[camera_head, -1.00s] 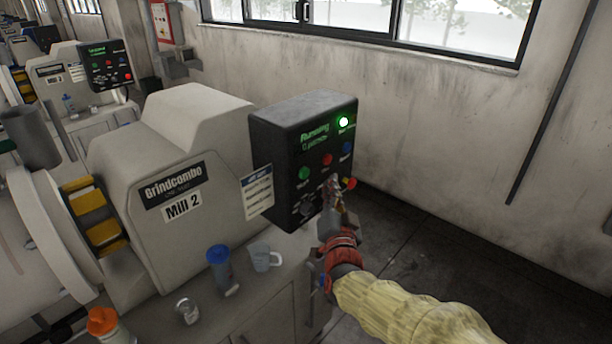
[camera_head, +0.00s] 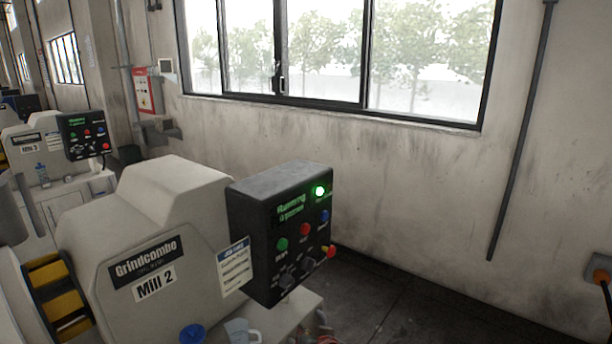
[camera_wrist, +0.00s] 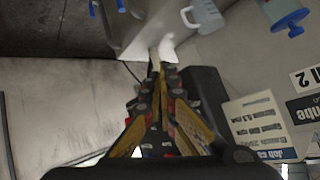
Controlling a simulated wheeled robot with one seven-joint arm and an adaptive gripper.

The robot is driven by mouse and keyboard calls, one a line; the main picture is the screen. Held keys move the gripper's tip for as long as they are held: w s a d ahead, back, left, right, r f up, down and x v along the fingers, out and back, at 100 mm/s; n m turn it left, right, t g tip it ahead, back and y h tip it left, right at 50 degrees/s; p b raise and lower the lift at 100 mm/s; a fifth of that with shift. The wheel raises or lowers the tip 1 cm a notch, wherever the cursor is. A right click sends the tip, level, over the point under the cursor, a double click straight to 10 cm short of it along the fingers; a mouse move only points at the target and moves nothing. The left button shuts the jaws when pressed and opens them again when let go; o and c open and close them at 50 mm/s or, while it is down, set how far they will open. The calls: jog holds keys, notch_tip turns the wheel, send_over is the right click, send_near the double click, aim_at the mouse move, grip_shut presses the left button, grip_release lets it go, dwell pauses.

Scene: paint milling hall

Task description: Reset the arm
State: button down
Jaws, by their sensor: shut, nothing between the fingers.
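In the wrist view, my gripper (camera_wrist: 157,62) is shut with nothing between its fingers. It hangs near the pale bench top (camera_wrist: 135,22) beside Mill 2, and I cannot tell the gap between them. In the head view only a small red and grey piece of my arm shows at the bottom edge, below the control box (camera_head: 250,235) of Mill 2. The box's display reads Running and a green lamp (camera_head: 319,191) is lit at its top right. The box is partly hidden by my gripper in the wrist view.
Mill 2 (camera_head: 150,215) stands left of the box. A clear measuring jug (camera_head: 240,331) and a blue-capped container (camera_head: 192,334) are on the bench close by; the jug also shows in the wrist view (camera_wrist: 206,14). Open floor (camera_head: 400,305) lies right of the box, before the wall.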

jog(key=s+d+r+n+g+h, duration=0.1)
jog(key=s+d+g, duration=0.1)
jog(key=s+d, duration=0.35)
jog(key=s+d+r+g+h, duration=0.1)
jog(key=s+d+g, duration=0.15)
jog(key=s, duration=0.65)
jog(key=s+d+r+n+g, duration=0.1)
jog(key=s+d+r+g, duration=0.1)
jog(key=s+d, duration=0.4)
jog(key=s+d+r+m+t+h, duration=0.1)
jog(key=s+d+r+t, duration=0.1)
jog(key=s+d+r, duration=0.3)
jog(key=shift+s+d+r+m+h, duration=0.3)
jog(key=shift+s+d+r, duration=0.15)
jog(key=shift+r, duration=0.35)
